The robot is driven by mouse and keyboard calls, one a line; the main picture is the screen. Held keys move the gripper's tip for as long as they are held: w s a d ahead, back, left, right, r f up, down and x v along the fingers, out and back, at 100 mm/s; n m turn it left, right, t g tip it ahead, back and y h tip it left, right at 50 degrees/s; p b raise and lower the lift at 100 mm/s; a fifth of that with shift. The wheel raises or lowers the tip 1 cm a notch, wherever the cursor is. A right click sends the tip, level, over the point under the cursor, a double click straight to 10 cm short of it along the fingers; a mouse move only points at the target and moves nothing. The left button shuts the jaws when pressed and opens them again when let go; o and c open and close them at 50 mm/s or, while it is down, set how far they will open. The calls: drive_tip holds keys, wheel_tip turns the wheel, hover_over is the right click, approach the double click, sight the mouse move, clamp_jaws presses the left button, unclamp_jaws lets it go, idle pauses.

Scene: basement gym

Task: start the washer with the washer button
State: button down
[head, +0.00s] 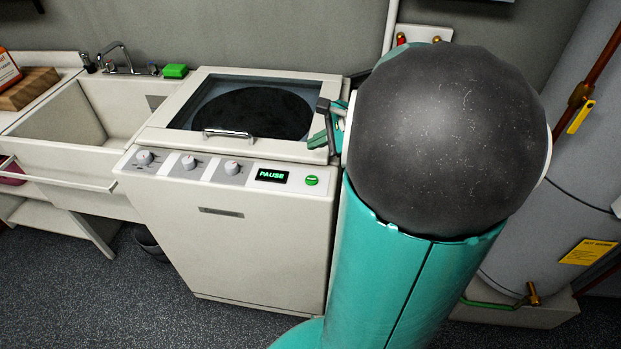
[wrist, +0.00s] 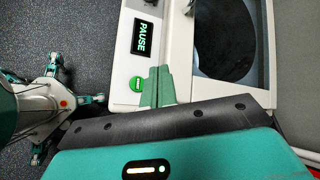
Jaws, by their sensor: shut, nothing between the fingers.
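The washer (head: 232,250) is a white top-loader with a dark round window in its closed lid. Its washer button (head: 311,180) is round and green, at the right end of the front control panel. The display (head: 271,176) beside it reads PAUSE in green. My gripper (head: 318,141) is near the lid's right front corner, just above the button in the head view. In the wrist view the green fingers (wrist: 155,84) are together and empty, and the button (wrist: 136,83) shows just left of their tips, uncovered. I cannot tell the height of the tips above the panel.
Three knobs (head: 188,162) sit left of the display, and a lid handle (head: 228,134) lies behind them. A utility sink (head: 60,125) stands at the left with a green sponge (head: 175,71) at its back. A grey tank (head: 575,190) with pipes stands at the right.

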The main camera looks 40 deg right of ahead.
sight(316, 181)
drive_tip(key=shift+a+f, duration=0.1)
drive_tip(key=shift+f, duration=4.15)
drive_tip(key=shift+f, duration=0.4)
drive_tip(key=shift+f, duration=0.35)
drive_tip(key=shift+r, duration=0.8)
drive_tip(key=shift+r, duration=2.5)
drive_tip(key=shift+s, duration=0.15)
